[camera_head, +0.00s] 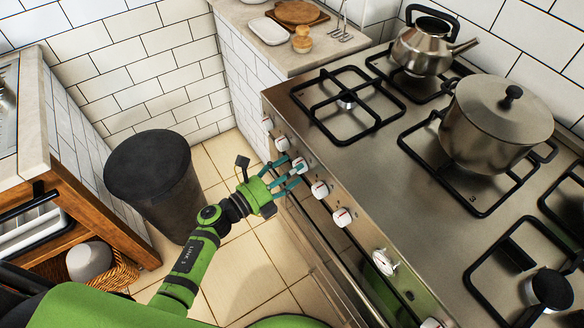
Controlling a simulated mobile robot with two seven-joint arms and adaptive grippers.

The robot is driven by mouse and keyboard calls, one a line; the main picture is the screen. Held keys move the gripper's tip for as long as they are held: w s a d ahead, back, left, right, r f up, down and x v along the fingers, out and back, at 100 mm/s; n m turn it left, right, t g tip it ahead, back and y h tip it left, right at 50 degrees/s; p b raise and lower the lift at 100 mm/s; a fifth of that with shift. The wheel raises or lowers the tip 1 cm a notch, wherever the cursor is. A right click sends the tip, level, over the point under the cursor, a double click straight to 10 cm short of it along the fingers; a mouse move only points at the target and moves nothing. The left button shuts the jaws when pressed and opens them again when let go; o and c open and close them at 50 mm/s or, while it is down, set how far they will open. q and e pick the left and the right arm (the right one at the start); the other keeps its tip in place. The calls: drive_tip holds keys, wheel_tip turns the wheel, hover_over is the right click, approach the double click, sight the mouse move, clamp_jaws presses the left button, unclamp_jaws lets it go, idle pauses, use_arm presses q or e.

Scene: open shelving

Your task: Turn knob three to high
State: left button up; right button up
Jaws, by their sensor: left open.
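A row of white knobs with red marks runs along the front of the steel stove (430,235). Counting from the far end, they include a first knob (267,122), a second knob (281,144), a third knob (299,164), a fourth knob (319,189) and a fifth knob (341,217). My left gripper (292,171) is open, its teal fingers pointing at the third knob from the far end. The fingertips are at or very near that knob and partly cover it; contact cannot be told. Knob numbers and settings are not readable. My right gripper is not in view.
A steel pot (497,122) and a kettle (422,47) stand on the stove. A larger knob (384,262) sits nearer on the front. A dark bin (152,178) stands left of my arm. Tiled floor (262,262) is open between bin and stove.

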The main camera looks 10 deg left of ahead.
use_arm(q)
drive_tip(key=shift+w+d, duration=0.25)
drive_tip(key=shift+w, duration=0.1)
